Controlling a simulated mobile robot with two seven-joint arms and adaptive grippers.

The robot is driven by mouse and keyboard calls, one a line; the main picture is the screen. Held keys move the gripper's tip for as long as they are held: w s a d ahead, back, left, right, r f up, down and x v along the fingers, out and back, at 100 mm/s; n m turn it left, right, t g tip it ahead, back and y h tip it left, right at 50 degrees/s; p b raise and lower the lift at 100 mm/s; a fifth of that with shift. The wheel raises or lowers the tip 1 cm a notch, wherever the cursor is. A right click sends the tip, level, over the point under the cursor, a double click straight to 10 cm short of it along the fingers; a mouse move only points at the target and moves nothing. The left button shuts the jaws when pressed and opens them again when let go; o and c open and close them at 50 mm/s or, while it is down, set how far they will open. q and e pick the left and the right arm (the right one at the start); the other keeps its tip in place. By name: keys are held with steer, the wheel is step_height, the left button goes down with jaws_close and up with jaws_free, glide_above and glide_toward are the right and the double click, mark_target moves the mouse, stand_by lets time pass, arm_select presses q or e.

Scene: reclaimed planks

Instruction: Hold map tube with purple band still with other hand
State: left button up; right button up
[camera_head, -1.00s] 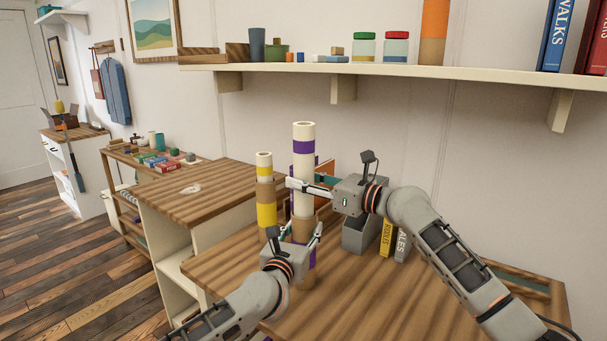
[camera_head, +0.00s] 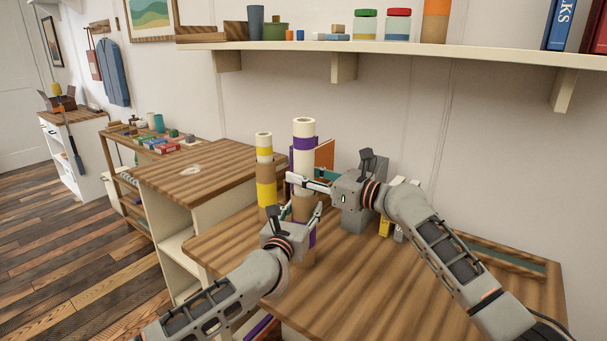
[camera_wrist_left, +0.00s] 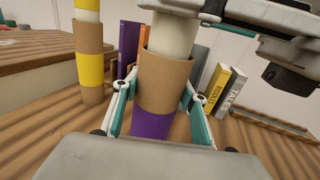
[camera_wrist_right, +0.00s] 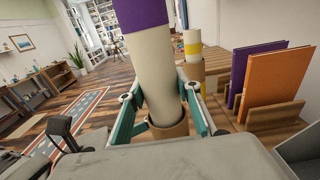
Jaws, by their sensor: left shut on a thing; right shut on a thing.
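The map tube with purple band (camera_head: 304,161) stands upright on the wooden table. It has a white upper part with a purple band near its top and a brown sleeve (camera_wrist_left: 166,85) with a purple band below. My right gripper (camera_head: 307,182) is shut on the white part, and the right wrist view shows the white part entering the brown rim. My left gripper (camera_head: 301,212) is lower, shut around the brown sleeve. The tube's foot is largely hidden behind my left gripper in the head view.
A yellow-banded tube (camera_head: 265,170) stands just left of the purple-banded one. A shelf (camera_head: 400,54) runs above. The table's front right (camera_head: 400,290) is clear.

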steer(key=o, duration=1.2)
steer(key=v, duration=1.2)
steer(key=shift+r, duration=0.1)
arm_select(q)
steer(key=o, duration=1.4)
